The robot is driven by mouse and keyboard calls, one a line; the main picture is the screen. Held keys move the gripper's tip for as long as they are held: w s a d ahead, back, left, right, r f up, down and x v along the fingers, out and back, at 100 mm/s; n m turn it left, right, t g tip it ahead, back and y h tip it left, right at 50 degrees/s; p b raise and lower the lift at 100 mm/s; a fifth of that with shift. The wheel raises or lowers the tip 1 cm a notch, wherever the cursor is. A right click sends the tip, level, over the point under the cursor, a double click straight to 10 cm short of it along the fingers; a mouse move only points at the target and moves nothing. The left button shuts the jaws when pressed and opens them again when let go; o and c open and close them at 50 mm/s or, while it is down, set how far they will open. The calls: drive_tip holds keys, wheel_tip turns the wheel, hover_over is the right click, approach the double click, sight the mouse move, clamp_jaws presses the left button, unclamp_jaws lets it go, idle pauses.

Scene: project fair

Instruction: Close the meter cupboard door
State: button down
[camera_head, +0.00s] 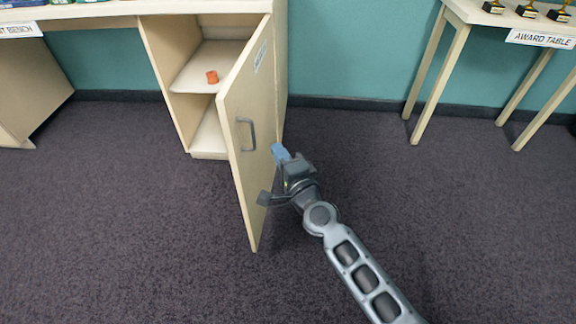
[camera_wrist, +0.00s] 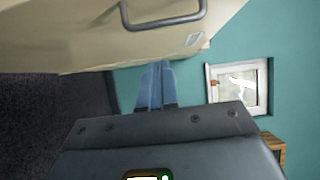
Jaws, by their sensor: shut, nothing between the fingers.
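The meter cupboard (camera_head: 212,28) stands under a bench top, and its pale wooden door (camera_head: 252,100) is swung wide open toward me. The door carries a grey bar handle (camera_head: 248,134) and a small label on the face turned to the right. My gripper (camera_head: 281,153) is to the right of the door, beside that face and lower than the handle. Its blue fingers are shut and empty. In the wrist view the fingers (camera_wrist: 156,86) point toward the door (camera_wrist: 80,35), with the handle (camera_wrist: 165,22) above them. I cannot tell whether they touch the door.
An orange object (camera_head: 212,77) sits on a shelf inside the cupboard. An award table (camera_head: 520,22) with small trophies stands at the right. Dark carpet between them is clear. The wrist view shows a teal wall with a white-framed panel (camera_wrist: 210,85).

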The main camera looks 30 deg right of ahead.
drive_tip(key=shift+w+a, duration=0.6)
drive_tip(key=shift+w, duration=0.35)
drive_tip(key=shift+w+a, duration=0.6)
drive_tip(key=shift+w, duration=0.35)
